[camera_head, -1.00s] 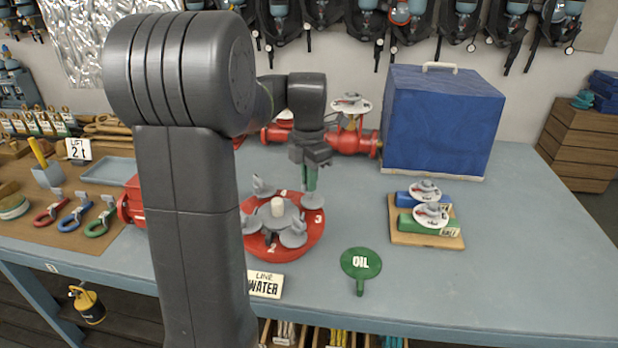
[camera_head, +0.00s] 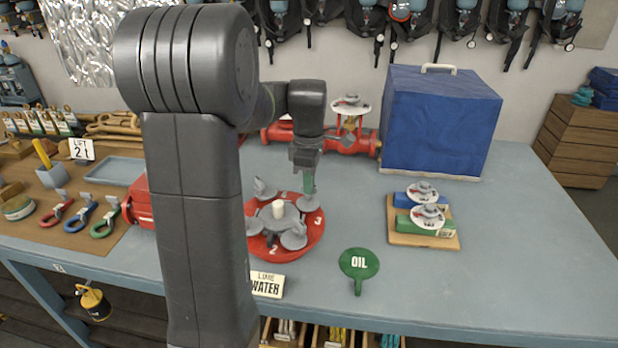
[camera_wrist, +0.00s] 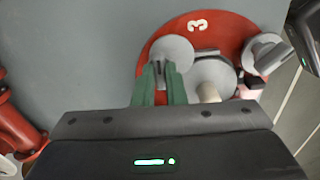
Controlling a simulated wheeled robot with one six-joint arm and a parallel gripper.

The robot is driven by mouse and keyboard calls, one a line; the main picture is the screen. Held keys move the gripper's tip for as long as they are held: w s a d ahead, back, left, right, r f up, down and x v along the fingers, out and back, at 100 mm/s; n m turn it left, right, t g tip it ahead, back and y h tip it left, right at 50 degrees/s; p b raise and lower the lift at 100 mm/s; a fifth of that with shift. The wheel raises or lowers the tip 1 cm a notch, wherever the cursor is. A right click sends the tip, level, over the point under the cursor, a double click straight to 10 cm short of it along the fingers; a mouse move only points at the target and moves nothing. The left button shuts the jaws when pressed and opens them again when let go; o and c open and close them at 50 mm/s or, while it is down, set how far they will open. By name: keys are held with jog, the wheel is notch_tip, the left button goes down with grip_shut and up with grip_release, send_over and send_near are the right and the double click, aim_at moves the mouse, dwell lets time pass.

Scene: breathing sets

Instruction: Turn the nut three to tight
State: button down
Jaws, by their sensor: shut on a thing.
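A red round flange (camera_head: 310,236) lies on the bench with grey wing nuts around a grey hub with a pale centre post (camera_head: 278,209). Nut three (camera_head: 308,203) is the grey wing nut beside the white "3" at the flange's right side. My gripper (camera_head: 308,184) points down over nut three, and its green fingers are shut on it. In the wrist view, the green fingers (camera_wrist: 160,82) close on the fin of nut three (camera_wrist: 170,50), and its round grey base shows beyond them. The fingers partly hide the fin.
A green "OIL" paddle (camera_head: 359,264) and a "LINE WATER" sign (camera_head: 266,285) stand in front. A wooden board (camera_head: 398,238) with two valves is at right, a blue covered box (camera_head: 440,120) behind. Red pipe with a valve (camera_head: 348,142) runs behind my gripper.

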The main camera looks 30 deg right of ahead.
jog(key=m+p, duration=0.1)
jog(key=m, duration=0.3)
jog(key=shift+r+m, duration=0.1)
jog(key=shift+m, duration=2)
jog(key=c, duration=1.5)
grip_release()
notch_tip(320, 180, up, 14)
jog(key=shift+f+b, duration=0.15)
jog(key=shift+b, duration=0.15)
notch_tip(320, 180, down, 14)
jog(key=shift+r+p, duration=0.1)
jog(key=shift+p, duration=0.4)
